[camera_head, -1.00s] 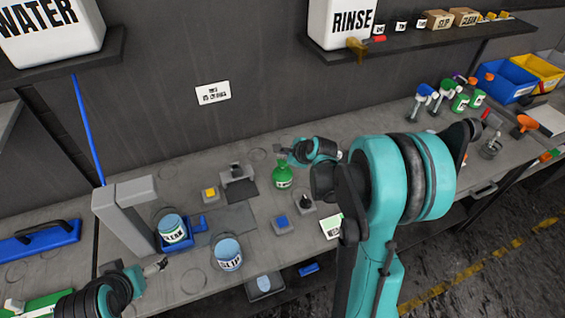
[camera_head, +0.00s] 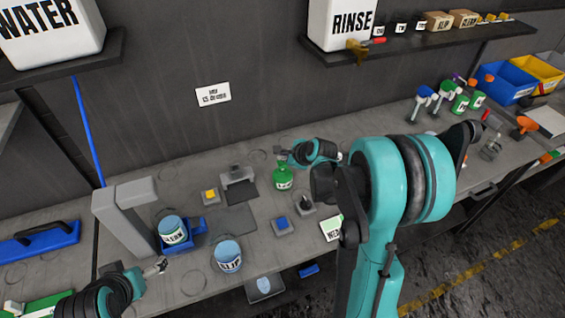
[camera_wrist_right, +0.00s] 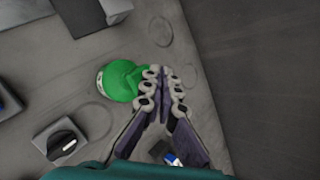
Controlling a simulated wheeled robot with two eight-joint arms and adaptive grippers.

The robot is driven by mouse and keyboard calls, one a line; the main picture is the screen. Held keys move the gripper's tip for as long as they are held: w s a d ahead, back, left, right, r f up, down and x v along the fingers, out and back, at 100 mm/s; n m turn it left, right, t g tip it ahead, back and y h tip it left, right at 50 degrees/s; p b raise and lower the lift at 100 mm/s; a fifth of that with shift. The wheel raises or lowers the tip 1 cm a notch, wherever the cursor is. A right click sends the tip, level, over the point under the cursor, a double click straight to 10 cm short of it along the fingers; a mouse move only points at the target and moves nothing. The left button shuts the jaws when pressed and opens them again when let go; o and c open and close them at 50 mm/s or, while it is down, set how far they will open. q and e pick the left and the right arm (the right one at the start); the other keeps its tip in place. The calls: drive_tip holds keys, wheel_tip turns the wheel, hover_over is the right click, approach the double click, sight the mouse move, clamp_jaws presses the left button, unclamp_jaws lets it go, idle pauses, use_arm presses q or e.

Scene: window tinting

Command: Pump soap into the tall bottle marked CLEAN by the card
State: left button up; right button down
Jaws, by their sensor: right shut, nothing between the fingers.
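The container whose label seems to read CLEAN (camera_head: 172,226) is light blue and stands upright on a blue base beside a grey post. A similar container marked SLIP (camera_head: 228,250) stands to its right. A green bottle (camera_head: 283,180) with a white label, apparently the soap, stands further back. My right gripper (camera_head: 283,154) is at the top of this bottle. In the right wrist view its fingers (camera_wrist_right: 163,78) are closed together, empty, beside or over the green bottle (camera_wrist_right: 118,82); contact is unclear. My left gripper (camera_head: 158,266) is low at the left, its jaw state unclear.
A grey post (camera_head: 125,215) stands left of the CLEAN container. Small blocks with yellow (camera_head: 210,194) and blue (camera_head: 282,224) tops and a black knob (camera_head: 305,203) sit around the bottle. Spray bottles (camera_head: 440,105) and bins (camera_head: 505,82) are at the right.

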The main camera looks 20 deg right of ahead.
sight(284, 164)
drive_tip(key=shift+f+b, duration=0.45)
drive_tip(key=shift+b, duration=0.05)
drive_tip(key=shift+f+b, duration=0.85)
idle(1.0)
drive_tip(key=shift+r, duration=0.1)
drive_tip(key=shift+r+p, duration=1)
drive_tip(key=shift+r, duration=0.2)
wheel_tip(284, 164, up, 5)
drive_tip(key=p, duration=0.3)
drive_tip(key=shift+p, duration=0.35)
